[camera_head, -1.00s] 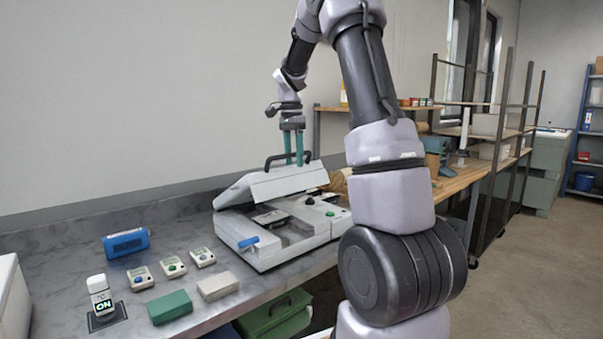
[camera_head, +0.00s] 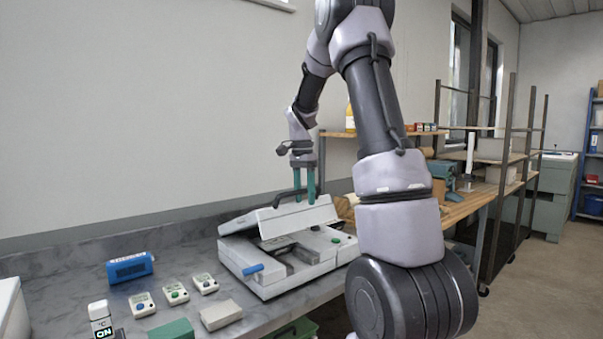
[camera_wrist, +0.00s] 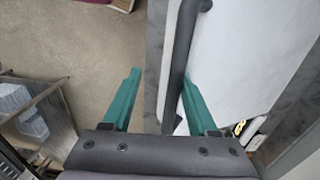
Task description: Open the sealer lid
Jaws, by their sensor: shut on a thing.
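The sealer (camera_head: 300,285) is a light grey box machine on the grey worktop. Its white lid (camera_head: 300,218) is tilted partly open above the base, and the inside shows below it. A black bar handle (camera_head: 276,203) runs along the lid. My gripper (camera_head: 304,199) points down at the handle with its green fingers. In the wrist view the dark handle (camera_wrist: 183,50) passes between the fingers, close to the right one, above the pale lid (camera_wrist: 240,60). The gripper is shut on the handle; the exact contact is hard to see.
A blue device (camera_head: 130,267), several small button boxes (camera_head: 175,292), a green block (camera_head: 172,330) and a grey block (camera_head: 221,315) lie left of the sealer. Wooden shelves (camera_head: 465,205) stand at the right.

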